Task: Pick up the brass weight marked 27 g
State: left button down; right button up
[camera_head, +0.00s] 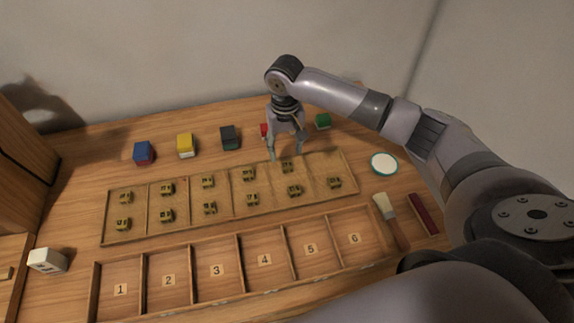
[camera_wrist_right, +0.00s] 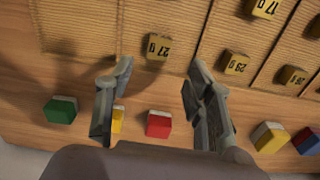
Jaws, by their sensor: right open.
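The brass weight marked 27 g (camera_wrist_right: 158,47) is a small yellow block lying in the shallow tray (camera_head: 345,165); in the head view it is the rightmost weight of the back row (camera_head: 288,167). My right gripper (camera_head: 286,157) points down at the tray's back edge, fingers apart and empty. In the right wrist view its fingertips (camera_wrist_right: 160,70) are on either side of the line to the 27 g weight, which shows just beyond them. I cannot tell the exact height above it. My left gripper is not in view.
Neighbouring weights include one marked 29 g (camera_wrist_right: 235,65) and one marked 17 g (camera_wrist_right: 265,8). Coloured blocks, including red (camera_wrist_right: 158,124) and green (camera_head: 322,121), line the back. A numbered box (camera_head: 140,314) is in front; a white dish (camera_head: 384,164) and brush (camera_head: 390,218) stand right.

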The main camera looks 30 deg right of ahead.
aim_at(286, 162)
jog(key=shift+w+d+f+p, duration=0.1)
jog(key=shift+f+p, duration=0.15)
jog(key=shift+f, duration=1.1)
jog(key=shift+d+f+p, duration=0.1)
jog(key=shift+f+p, duration=0.1)
jog(key=shift+f, duration=1.15)
jog(key=shift+c, duration=0.3)
jog(key=c, duration=0.9)
